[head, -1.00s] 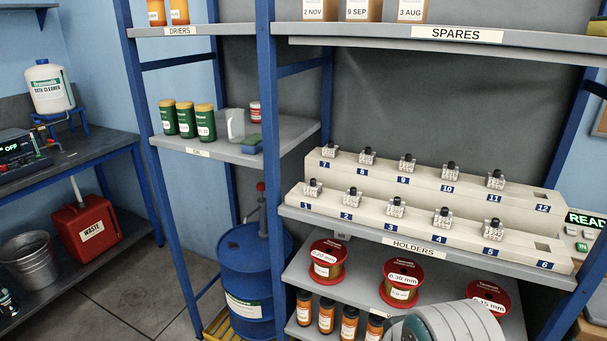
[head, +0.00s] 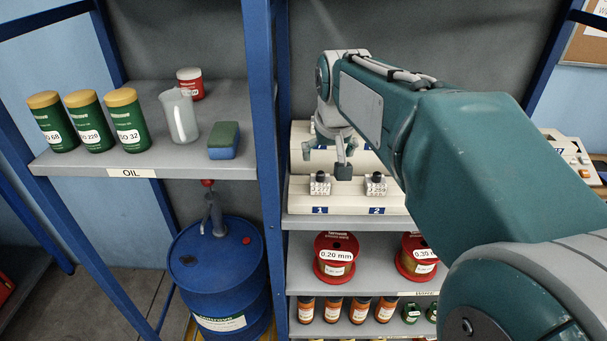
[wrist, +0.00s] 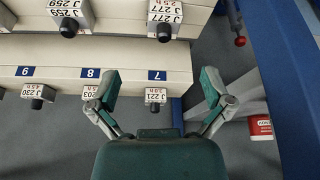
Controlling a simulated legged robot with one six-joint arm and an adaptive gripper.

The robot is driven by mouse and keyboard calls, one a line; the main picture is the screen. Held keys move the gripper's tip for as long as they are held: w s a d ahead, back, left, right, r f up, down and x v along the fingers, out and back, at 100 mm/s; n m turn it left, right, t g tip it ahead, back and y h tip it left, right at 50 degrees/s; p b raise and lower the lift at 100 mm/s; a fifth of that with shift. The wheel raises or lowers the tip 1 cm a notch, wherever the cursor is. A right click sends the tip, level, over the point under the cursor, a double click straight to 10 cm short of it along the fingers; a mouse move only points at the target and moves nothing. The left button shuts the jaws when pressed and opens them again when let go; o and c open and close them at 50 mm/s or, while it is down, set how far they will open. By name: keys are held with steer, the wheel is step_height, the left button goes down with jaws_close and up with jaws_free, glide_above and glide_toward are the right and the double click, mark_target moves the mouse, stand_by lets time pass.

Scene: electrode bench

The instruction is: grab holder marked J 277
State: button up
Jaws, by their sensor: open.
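J 277 lies beyond the fingertips in that picture. In the head view my gripper (head: 326,160) hangs above and behind the number 1 holder.
Holder J 259 (head: 376,185) stands beside J 277 at number 2. Holders J 203 (wrist: 90,93) and J 230 (wrist: 38,92) share J 221's row. A blue rack post (head: 265,170) rises left of the holders. Wire spools (head: 336,258) sit below.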

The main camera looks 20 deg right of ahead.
mark_target(321, 173)
steer(key=x, duration=0.5)
steer(key=shift+w+d+f, duration=0.15)
steer(key=shift+w+d, duration=0.1)
steer(key=shift+w, duration=0.1)
steer(key=x, duration=0.2)
steer(key=a+x, duration=0.1)
steer(key=x, duration=0.2)
steer(key=shift+w+d+f, duration=0.15)
steer(key=shift+f, duration=0.1)
steer(key=c, duration=1.4)
